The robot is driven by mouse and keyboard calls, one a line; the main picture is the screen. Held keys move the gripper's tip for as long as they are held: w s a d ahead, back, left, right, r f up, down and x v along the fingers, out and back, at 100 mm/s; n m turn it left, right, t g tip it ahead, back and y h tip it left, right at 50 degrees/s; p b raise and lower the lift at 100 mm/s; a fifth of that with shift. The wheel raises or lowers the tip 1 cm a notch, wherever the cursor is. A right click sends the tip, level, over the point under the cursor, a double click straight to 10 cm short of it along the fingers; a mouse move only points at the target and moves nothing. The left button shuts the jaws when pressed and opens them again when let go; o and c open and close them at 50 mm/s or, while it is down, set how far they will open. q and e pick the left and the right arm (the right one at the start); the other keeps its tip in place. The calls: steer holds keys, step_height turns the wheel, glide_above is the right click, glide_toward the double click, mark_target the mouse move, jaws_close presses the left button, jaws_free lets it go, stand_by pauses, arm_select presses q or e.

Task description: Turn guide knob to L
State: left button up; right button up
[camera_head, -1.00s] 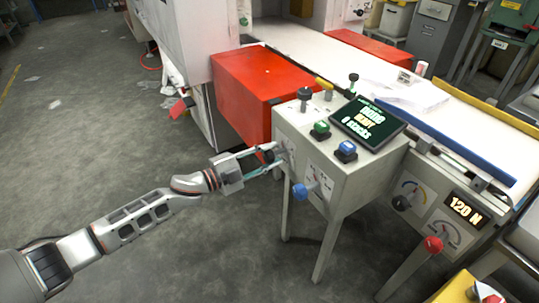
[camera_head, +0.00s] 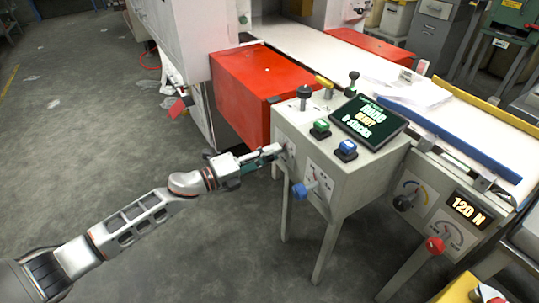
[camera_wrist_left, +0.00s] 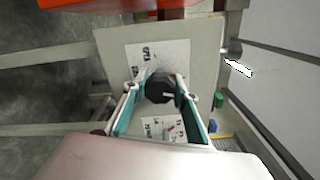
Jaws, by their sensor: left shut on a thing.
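The guide knob is a dark, many-sided knob (camera_wrist_left: 159,88) on a white scale plate (camera_wrist_left: 143,57) on the side of the grey control box (camera_head: 330,170). A light pointer line shows on its face in the left wrist view. My left gripper (camera_head: 276,150) reaches it from the left, and its two teal-padded fingers (camera_wrist_left: 158,92) are shut on the knob from both sides. In the head view the fingers hide the knob. The letters on the plate are too small to read surely. My right gripper is not in view.
A screen (camera_head: 368,121), a green button (camera_head: 320,127) and a blue button (camera_head: 346,148) are on top. A red block (camera_head: 250,90) stands behind.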

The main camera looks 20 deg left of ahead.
arm_select(q)
steer(key=shift+m, duration=0.4)
steer(key=o, duration=1.1)
steer(key=shift+v, duration=6)
